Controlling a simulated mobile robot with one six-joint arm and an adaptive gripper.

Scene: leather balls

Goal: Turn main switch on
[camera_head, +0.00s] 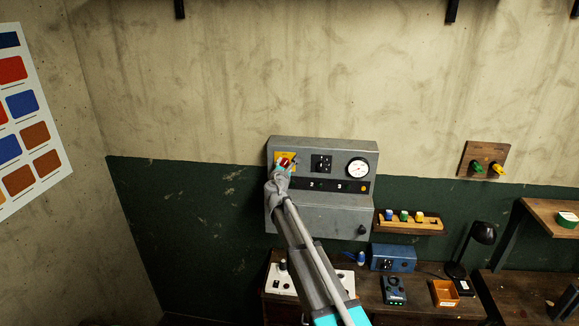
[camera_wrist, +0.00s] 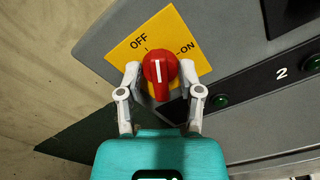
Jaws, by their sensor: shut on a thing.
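The main switch is a red knob (camera_wrist: 158,66) with a white line, on a yellow plate (camera_wrist: 190,28) marked OFF and ON. My gripper (camera_wrist: 161,80) is shut on the red knob, one fingertip on each side. In the head view, my gripper (camera_head: 284,166) is at the upper left of the grey control panel (camera_head: 320,217) and covers part of the yellow plate (camera_head: 279,157).
A black switch (camera_head: 322,164) and a round gauge (camera_head: 357,169) are right of the knob. A dark strip with green lamps (camera_wrist: 220,102) runs below. A shelf with colored pieces (camera_head: 411,227) is on the right. A bench with a blue box (camera_head: 393,258) and lamp (camera_head: 482,234) stands below.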

